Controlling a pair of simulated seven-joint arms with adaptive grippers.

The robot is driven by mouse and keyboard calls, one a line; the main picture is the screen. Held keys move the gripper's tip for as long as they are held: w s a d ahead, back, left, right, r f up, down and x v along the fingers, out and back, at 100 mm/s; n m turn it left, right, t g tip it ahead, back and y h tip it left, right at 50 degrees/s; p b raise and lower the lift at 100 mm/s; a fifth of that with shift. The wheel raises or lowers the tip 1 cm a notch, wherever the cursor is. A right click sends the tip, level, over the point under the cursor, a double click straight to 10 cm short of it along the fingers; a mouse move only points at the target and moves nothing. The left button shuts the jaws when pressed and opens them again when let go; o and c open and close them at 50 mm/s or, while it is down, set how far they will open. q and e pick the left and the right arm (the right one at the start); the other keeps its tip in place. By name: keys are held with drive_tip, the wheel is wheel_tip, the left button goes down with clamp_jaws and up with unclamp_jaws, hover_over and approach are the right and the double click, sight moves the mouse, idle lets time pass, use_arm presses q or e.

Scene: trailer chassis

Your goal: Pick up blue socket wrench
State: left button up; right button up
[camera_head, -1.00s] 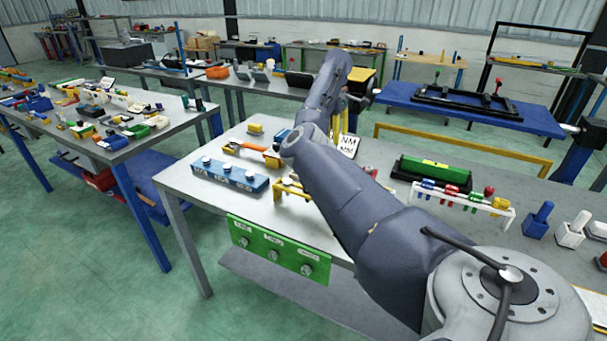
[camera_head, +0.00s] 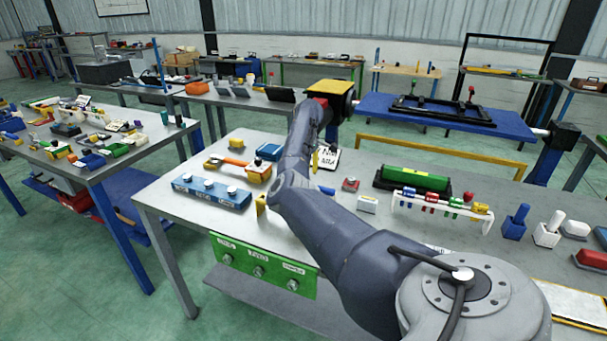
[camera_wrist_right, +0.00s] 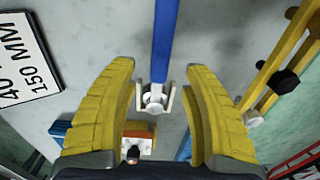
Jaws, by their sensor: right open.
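The blue socket wrench (camera_wrist_right: 162,45) shows in the right wrist view as a straight blue bar running down from the top edge, with a round metal end seated at a small pale U-shaped holder. My right gripper (camera_wrist_right: 160,82) is open, its yellow fingers on either side of the metal end and apart from it. In the head view, a yellow finger of the right gripper (camera_head: 315,158) shows beside my forearm, which hides most of the gripper. A small blue piece (camera_head: 327,190) beside the arm may be the wrench. My left gripper is out of view.
A size sign (camera_head: 327,158) stands behind the gripper; it also shows in the wrist view (camera_wrist_right: 22,65). A yellow bracket (camera_wrist_right: 285,60) lies to the right there. A blue block with white knobs (camera_head: 210,191) and a green roller (camera_head: 415,179) flank the arm.

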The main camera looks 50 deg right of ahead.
drive_tip(key=shift+f, duration=2.85)
drive_tip(key=shift+c, duration=0.2)
clamp_jaws()
